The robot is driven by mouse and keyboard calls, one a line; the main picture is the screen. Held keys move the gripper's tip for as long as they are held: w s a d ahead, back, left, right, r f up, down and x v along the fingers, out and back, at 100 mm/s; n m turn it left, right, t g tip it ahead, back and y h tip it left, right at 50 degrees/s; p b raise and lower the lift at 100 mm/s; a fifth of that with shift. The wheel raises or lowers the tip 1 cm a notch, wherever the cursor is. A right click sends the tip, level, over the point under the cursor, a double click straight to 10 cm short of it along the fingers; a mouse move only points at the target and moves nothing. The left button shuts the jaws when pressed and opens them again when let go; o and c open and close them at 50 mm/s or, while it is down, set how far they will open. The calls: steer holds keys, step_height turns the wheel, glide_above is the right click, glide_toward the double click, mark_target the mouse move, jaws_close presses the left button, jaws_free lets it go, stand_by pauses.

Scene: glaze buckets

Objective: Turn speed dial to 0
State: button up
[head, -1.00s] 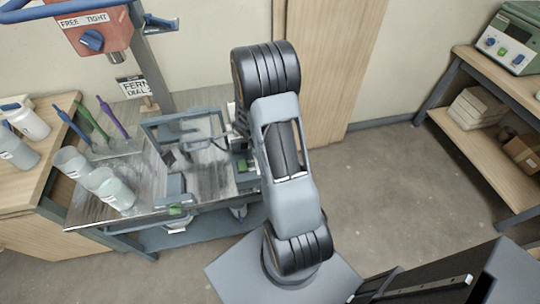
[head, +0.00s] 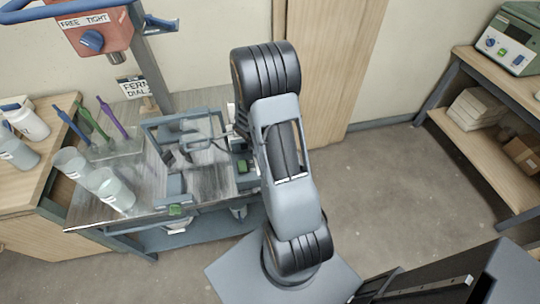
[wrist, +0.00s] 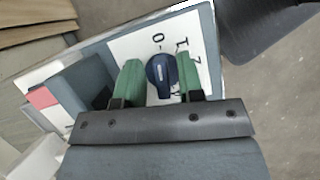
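The speed dial (wrist: 161,72) is a round dark blue knob on a white panel (wrist: 128,48) in the wrist view. A 0 is printed beyond it, with a 1 and a 2 to the right. My gripper (wrist: 158,80) has two green fingers, one on each side of the dial. They stand apart, very close to its sides; I cannot tell whether they touch it. Which mark the dial points at is unclear. In the head view my arm blocks the gripper and the dial.
A red machine (head: 90,35) has another blue knob labelled FREE TIGHT. A green scale (head: 512,40) is on the right shelf. Open floor lies right of my arm.

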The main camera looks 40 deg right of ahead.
steer(key=shift+o, duration=0.3)
steer(key=v, duration=1.4)
steer(key=shift+p, duration=0.4)
steer(key=shift+f, duration=0.15)
steer(key=s+a+r+m+t+y, duration=0.1)
steer(key=s+a+r+m+t, duration=0.2)
steer(key=a, duration=0.4)
steer(key=s+a+r+m+t+y, duration=0.2)
steer(key=s+a+r+m+t, duration=0.1)
steer(key=s+a+r+m, duration=0.3)
step_height(320, 180, up, 2)
steer(key=shift+s+a+r+m+y, duration=0.1)
steer(key=shift+s+a+m+y, duration=0.35)
steer(key=shift+m, duration=0.55)
steer(key=shift+w+a, duration=0.1)
